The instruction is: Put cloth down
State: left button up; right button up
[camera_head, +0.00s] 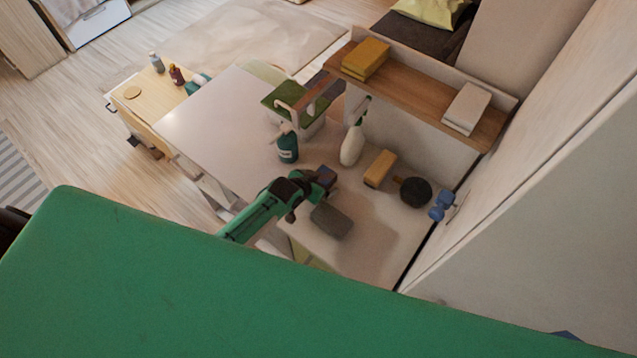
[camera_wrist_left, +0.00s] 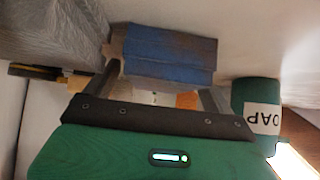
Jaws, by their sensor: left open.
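My left gripper (camera_head: 318,182) is over the white table (camera_head: 215,125) and is open. A blue folded cloth (camera_wrist_left: 165,55) is at its fingertips in the left wrist view. In the head view it is a small dark blue patch (camera_head: 327,173) at the gripper's end. I cannot tell whether the fingers touch it. A grey, soft-looking block (camera_head: 332,220) lies on the table beside the gripper, and its grey surface (camera_wrist_left: 50,35) fills the upper left of the wrist view. My right gripper is not in view.
A green soap bottle (camera_head: 288,149), a white spray bottle (camera_head: 352,146), a tan block (camera_head: 380,167), a black round item (camera_head: 414,191) and a blue item (camera_head: 441,205) stand around the gripper. The table's left part is clear.

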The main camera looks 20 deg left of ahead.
pick_arm(q)
jog(key=c, duration=1.2)
jog(key=shift+o, duration=0.2)
jog(key=shift+r, duration=0.2)
